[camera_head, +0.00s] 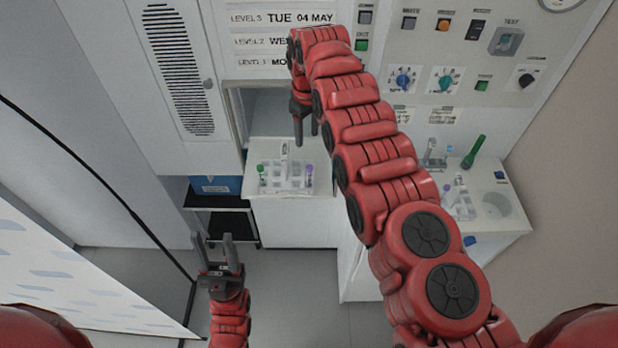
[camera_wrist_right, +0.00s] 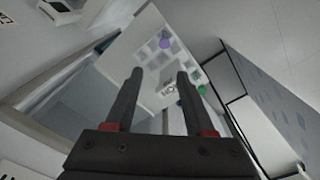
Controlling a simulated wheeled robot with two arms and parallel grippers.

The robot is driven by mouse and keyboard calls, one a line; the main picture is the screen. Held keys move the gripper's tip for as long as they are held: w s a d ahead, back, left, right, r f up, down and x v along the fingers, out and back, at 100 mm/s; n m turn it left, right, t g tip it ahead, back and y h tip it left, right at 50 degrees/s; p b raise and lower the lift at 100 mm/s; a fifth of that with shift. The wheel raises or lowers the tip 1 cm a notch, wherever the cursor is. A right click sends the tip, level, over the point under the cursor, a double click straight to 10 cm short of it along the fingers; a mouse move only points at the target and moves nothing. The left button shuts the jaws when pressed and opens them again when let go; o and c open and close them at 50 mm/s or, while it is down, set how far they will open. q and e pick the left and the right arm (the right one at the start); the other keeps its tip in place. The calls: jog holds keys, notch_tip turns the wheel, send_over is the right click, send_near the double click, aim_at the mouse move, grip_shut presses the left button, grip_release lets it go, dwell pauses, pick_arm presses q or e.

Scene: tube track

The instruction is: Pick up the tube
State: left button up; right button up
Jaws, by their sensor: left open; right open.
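A white rack (camera_head: 285,182) stands on a white ledge (camera_head: 268,209) below the machine's opening. It holds a green-capped tube (camera_head: 261,171) at its left, a purple-capped tube (camera_head: 309,170) at its right, and a pale tube (camera_head: 284,158) at its back. My right gripper (camera_head: 306,140) points down, open and empty, above and behind the rack. In the right wrist view its open fingers (camera_wrist_right: 158,85) frame part of the rack, with the purple cap (camera_wrist_right: 165,43) and the green cap (camera_wrist_right: 202,90) beyond them. My left gripper (camera_head: 218,245) is open and empty, low at left, away from the rack.
A control panel (camera_head: 460,55) with knobs and buttons is at upper right. Below it, a counter holds a second rack (camera_head: 461,202) and a large green tube (camera_head: 474,152). A blue bin (camera_head: 215,185) sits left of the ledge.

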aim_at(308, 166)
jog(key=shift+g, duration=0.3)
jog(key=f+b, duration=0.7)
jog(key=s+f+b, duration=0.1)
jog(key=f+b, duration=0.2)
jog(key=f, duration=0.1)
jog(key=shift+f+b, duration=0.15)
jog(key=shift+b, duration=0.25)
jog(key=shift+d+f, duration=0.1)
jog(key=shift+f, duration=0.6)
jog(key=shift+s+d+f+p, duration=0.15)
jog(key=shift+s+f+p, duration=0.1)
jog(key=shift+p, duration=0.35)
notch_tip(308, 166, down, 3)
jog(key=shift+d+f+b, duration=0.1)
jog(key=shift+f+b, duration=0.05)
jog(key=shift+b, duration=0.5)
jog(key=shift+w+f, duration=0.15)
jog(key=shift+f, duration=0.05)
jog(key=shift+c, duration=0.2)
